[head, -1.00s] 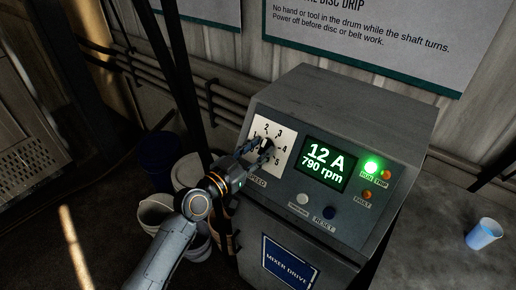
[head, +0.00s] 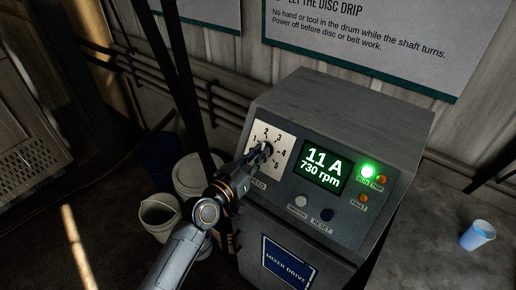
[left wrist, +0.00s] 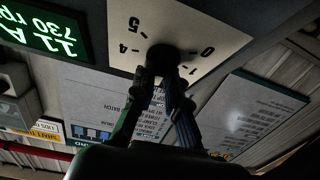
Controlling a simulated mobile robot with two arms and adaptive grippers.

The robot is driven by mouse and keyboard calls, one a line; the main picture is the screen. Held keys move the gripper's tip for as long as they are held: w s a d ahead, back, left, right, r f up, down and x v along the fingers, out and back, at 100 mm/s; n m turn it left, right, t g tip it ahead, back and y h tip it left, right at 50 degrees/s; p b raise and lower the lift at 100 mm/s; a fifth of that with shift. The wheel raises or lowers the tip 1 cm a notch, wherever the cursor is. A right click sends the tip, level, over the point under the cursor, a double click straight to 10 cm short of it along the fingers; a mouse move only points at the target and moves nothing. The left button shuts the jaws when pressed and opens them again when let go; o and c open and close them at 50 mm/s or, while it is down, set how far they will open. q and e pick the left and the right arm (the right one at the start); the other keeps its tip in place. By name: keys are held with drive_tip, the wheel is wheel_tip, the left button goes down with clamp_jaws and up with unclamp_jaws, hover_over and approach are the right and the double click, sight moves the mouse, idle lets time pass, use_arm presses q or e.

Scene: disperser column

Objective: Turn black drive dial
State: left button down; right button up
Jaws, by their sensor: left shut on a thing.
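The black drive dial (head: 266,149) sits on a white numbered plate (head: 285,143) on the grey mixer drive box. My left gripper (head: 255,157) is shut on the dial, its fingers on either side of the knob. In the left wrist view the dial (left wrist: 162,57) shows between the fingertips of the left gripper (left wrist: 170,78), partly hidden by them. The numbers look upside down there. The green display (head: 322,168) reads 11 A and 730 rpm. My right gripper is not in view.
A green lamp (head: 369,171) is lit beside the display. Orange, white and blue buttons sit below and beside it. Buckets (head: 158,215) stand on the floor left of the box.

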use_arm(q)
drive_tip(key=n+p, duration=0.1)
drive_tip(key=n+y+p, duration=0.2)
drive_tip(key=shift+d+r+n+t+p, duration=0.1)
drive_tip(key=shift+r+n+t+p, duration=0.2)
drive_tip(key=shift+t+p, duration=0.1)
drive_tip(key=shift+f+n+y+p, duration=0.25)
drive_tip(key=shift+n+y+p, duration=0.15)
drive_tip(key=shift+n+p, duration=0.6)
drive_tip(key=c, duration=1.4)
unclamp_jaws()
drive_tip(key=shift+o, duration=0.2)
drive_tip(key=shift+s, duration=0.1)
drive_tip(key=v, duration=1.2)
drive_tip(key=shift+d+f, duration=0.1)
drive_tip(key=shift+f, duration=0.1)
